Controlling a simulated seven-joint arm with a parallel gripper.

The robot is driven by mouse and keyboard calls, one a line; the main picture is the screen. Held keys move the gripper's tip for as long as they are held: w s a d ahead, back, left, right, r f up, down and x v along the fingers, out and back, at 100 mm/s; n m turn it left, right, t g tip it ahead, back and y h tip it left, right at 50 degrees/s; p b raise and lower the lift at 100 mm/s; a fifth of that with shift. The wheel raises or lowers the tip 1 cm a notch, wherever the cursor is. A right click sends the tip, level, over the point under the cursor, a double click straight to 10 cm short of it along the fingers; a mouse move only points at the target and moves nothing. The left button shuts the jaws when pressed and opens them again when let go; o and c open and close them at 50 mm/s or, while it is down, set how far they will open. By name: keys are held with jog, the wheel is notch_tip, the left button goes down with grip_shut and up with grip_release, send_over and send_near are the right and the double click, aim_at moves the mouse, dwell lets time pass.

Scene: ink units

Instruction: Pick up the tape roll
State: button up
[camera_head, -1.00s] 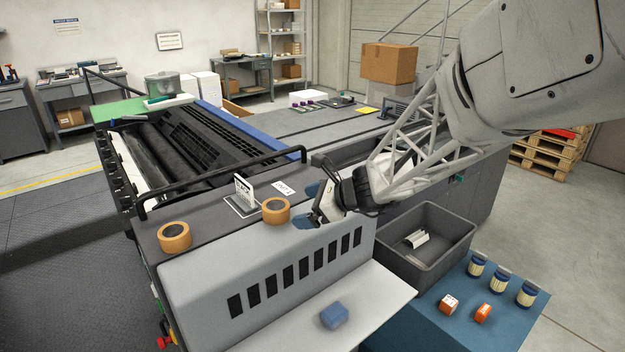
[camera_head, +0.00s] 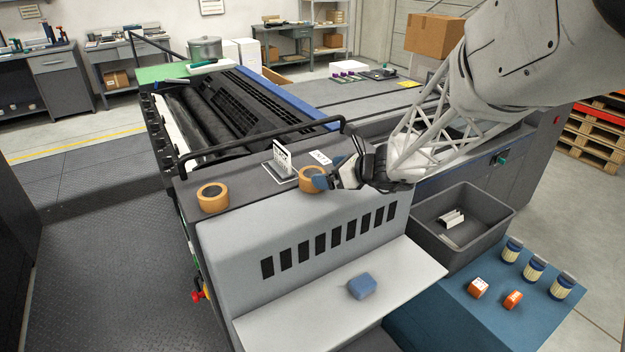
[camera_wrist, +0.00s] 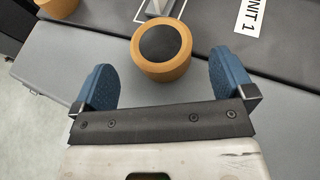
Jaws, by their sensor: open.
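Two orange-tan tape rolls lie flat on the grey top of the machine. One tape roll (camera_head: 312,180) is right at my gripper (camera_head: 334,180); in the wrist view this roll (camera_wrist: 178,66) lies just ahead of and between the two blue fingertips. The other tape roll (camera_head: 213,198) lies farther left; its edge shows at the top left of the wrist view (camera_wrist: 58,6). My gripper (camera_wrist: 160,85) is open and empty, with its fingers spread to either side of the near roll.
A small sign stand (camera_head: 283,160) and a white "UNIT 1" label (camera_wrist: 252,14) are close behind the near roll. A black rail (camera_head: 265,147) runs behind them. A grey bin (camera_head: 490,205) and a blue table (camera_head: 450,300) are to the right. A blue block (camera_head: 362,286) lies on the front ledge.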

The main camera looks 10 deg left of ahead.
jog(key=shift+w+a+f, duration=0.1)
jog(key=shift+a+f, duration=0.1)
jog(key=shift+a, duration=0.25)
jog(key=shift+x, duration=2.6)
jog(key=c, duration=0.9)
